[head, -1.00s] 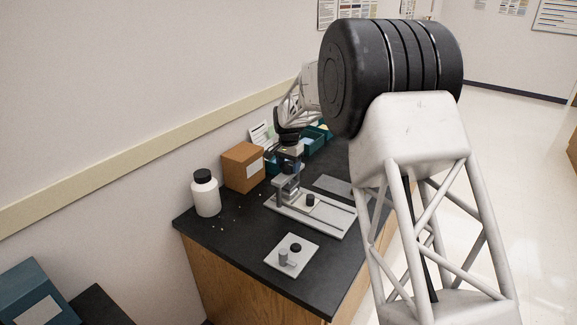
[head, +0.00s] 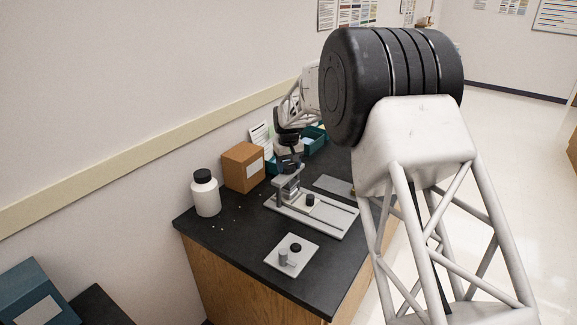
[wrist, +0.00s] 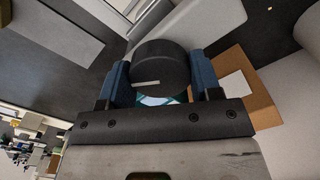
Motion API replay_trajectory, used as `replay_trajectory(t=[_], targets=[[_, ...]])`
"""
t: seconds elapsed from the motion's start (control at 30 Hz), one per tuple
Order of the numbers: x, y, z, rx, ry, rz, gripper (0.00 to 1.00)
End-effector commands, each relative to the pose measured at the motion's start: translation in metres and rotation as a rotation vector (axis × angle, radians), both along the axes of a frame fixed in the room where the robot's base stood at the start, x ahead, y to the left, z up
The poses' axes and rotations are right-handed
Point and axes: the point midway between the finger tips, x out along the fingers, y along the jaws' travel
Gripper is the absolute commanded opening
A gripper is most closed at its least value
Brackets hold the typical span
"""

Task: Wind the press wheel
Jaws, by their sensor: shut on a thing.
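The press wheel (wrist: 160,72) is a round black knob with a white line on its face, seen close in the wrist view. My gripper (wrist: 163,85) has its two blue fingers on either side of the wheel, shut on it. In the head view, my gripper (head: 290,156) is above the small grey press (head: 288,184), and the wheel is hard to make out there. The press stands at the left end of a light grey base plate (head: 335,222). A small black cylinder (head: 310,200) stands on the plate, right of the press.
A square plate (head: 278,262) with a grey peg and a black piece lies in front. A white bottle (head: 206,197) with a black cap and a brown box (head: 242,168) stand at the left. Teal bins (head: 314,137) are behind.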

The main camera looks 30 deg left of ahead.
Motion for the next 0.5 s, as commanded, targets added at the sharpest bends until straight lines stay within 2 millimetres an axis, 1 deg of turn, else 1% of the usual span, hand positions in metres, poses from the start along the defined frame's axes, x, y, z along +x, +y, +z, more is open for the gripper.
replay_trajectory(t=[0.5], targets=[[0.0,-0.0002,0.0006,0.0,0.0,0.472,0.34]])
